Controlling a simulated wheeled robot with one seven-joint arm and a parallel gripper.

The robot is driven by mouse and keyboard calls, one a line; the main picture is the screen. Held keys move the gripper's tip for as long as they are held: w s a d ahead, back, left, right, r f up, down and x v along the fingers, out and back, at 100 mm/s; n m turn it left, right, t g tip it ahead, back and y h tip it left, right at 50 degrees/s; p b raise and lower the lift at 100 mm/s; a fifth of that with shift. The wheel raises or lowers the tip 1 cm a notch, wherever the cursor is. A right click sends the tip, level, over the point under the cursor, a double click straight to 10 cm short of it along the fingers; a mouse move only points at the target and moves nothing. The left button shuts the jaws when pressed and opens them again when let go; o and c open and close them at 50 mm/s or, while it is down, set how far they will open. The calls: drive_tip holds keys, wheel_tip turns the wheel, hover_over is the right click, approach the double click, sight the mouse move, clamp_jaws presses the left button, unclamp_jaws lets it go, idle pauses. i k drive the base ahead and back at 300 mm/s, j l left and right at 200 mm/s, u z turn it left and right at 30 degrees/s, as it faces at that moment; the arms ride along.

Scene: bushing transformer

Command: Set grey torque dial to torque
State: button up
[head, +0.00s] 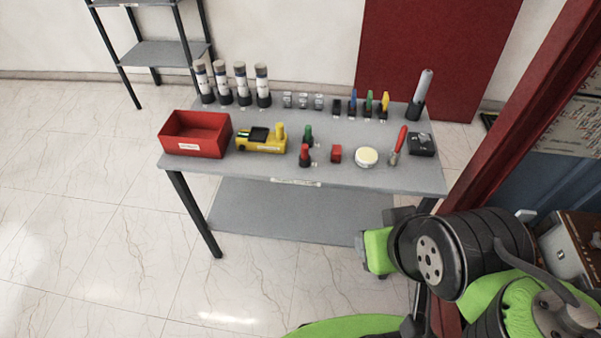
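A small dark grey box (421,144) with a raised part on top sits at the right end of the table in the head view. It may be the torque dial, but its markings and setting are too small to read. My arm shows at the lower right, in front of the table's right end and apart from the box. The fingers of my gripper cannot be made out in this view.
The grey table (340,173) also holds a red bin (195,134), a yellow tool (262,140), a white round item (366,157), a red-handled tool (398,146) and several cylinders at the back. A dark red post (500,120) stands to the right.

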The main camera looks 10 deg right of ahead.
sight(423, 137)
drive_tip(key=i+z, duration=0.15)
drive_tip(key=z, duration=0.3)
drive_tip(key=i+l+z, duration=0.1)
drive_tip(key=z, duration=0.3)
drive_tip(key=i+z, duration=0.15)
drive_tip(key=z, duration=0.3)
drive_tip(key=i+j+z, duration=0.1)
drive_tip(key=z, duration=0.3)
drive_tip(key=i+j+z, duration=0.15)
drive_tip(key=z, duration=0.3)
drive_tip(key=i+j+z, duration=0.1)
drive_tip(key=z, duration=0.35)
drive_tip(key=j+z, duration=0.2)
drive_tip(key=z, duration=0.2)
drive_tip(key=i, duration=0.05)
